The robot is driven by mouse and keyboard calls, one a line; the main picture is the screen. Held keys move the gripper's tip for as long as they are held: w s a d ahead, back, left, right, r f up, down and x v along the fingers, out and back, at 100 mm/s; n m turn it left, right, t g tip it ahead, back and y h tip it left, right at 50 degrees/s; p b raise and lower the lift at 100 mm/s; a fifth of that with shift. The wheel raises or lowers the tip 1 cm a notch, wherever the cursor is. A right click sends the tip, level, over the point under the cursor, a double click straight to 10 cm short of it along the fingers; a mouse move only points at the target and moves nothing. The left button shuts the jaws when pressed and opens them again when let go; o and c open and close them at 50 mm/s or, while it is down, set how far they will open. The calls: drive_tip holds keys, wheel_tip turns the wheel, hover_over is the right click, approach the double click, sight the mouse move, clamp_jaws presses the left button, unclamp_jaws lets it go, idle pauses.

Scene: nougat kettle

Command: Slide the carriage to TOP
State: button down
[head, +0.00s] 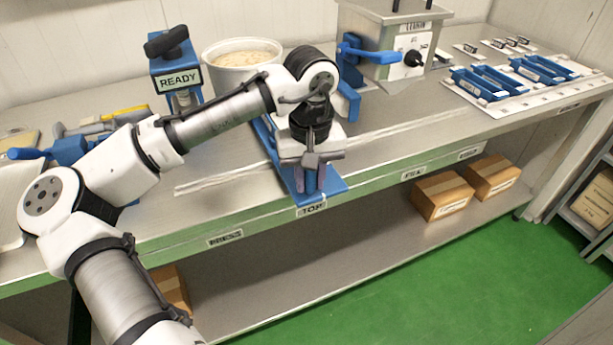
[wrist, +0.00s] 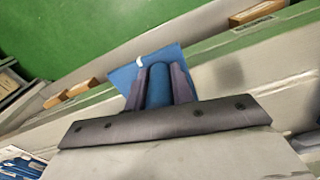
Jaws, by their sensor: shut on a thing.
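The blue carriage (head: 335,187) lies across the bench rails, its front end at the bench edge just above the TOP label (head: 311,209). My gripper (head: 311,182) points down over the carriage and is shut on its upright blue handle. In the wrist view, my gripper (wrist: 159,88) has a finger on each side of the round blue handle (wrist: 159,84). The carriage's blue plate (wrist: 128,78) shows beyond it with a short pale mark. My arm and gripper hide much of the carriage's middle.
The rails (head: 400,128) run along the bench. The PRESS label (head: 226,239) is left of TOP, and other labels (head: 413,174) are right. A READY sign (head: 179,79), white pot (head: 240,58) and hopper (head: 395,40) stand behind. Blue moulds (head: 480,85) lie right.

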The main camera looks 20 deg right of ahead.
drive_tip(key=c, duration=1.2)
unclamp_jaws()
drive_tip(key=shift+r, duration=0.1)
wheel_tip(320, 180, up, 14)
drive_tip(key=shift+f, duration=0.2)
drive_tip(key=shift+d, duration=0.1)
